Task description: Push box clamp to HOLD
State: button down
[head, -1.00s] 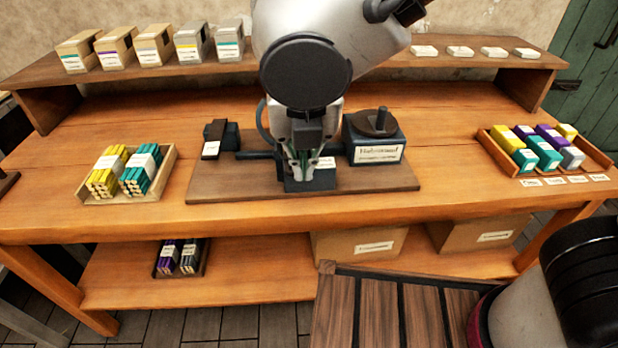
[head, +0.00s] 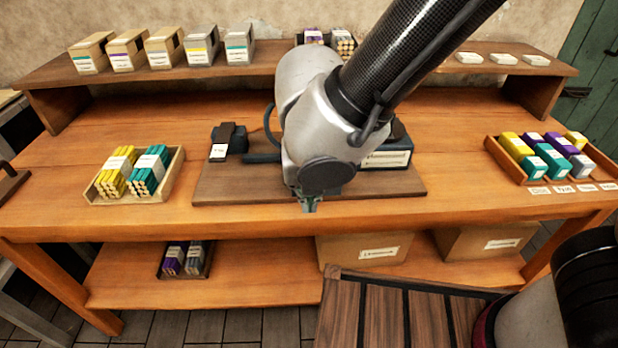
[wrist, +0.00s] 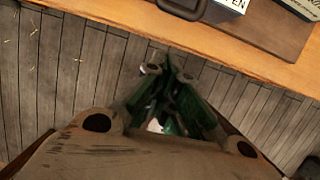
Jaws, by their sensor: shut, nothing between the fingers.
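My gripper (head: 308,205) hangs at the front edge of the press's wooden board (head: 232,188). In the wrist view, its dark green fingers (wrist: 168,70) are shut and empty, with the floor behind them. The press's middle is hidden by my arm in the head view. A dark part with a rounded frame (wrist: 183,8), possibly the box clamp, is cut off at the wrist view's top edge. A white label ending in "EN" (wrist: 236,4) is beside it. I cannot tell the clamp's position. My gripper is apart from these parts.
A dark block with a white label (head: 229,140) stands left on the board; a dark labelled box (head: 388,158) stands right, partly hidden. Trays of sticks (head: 172,192) and coloured blocks (head: 500,158) flank the board.

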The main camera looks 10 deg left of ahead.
jog(key=w, duration=0.2)
jog(key=w+a, duration=0.1)
jog(key=shift+w+f, duration=0.2)
jog(key=shift+f, duration=0.05)
jog(key=shift+w+a, duration=0.15)
jog(key=shift+w, duration=0.45)
jog(key=shift+w+a, duration=0.15)
jog(key=shift+w, duration=0.45)
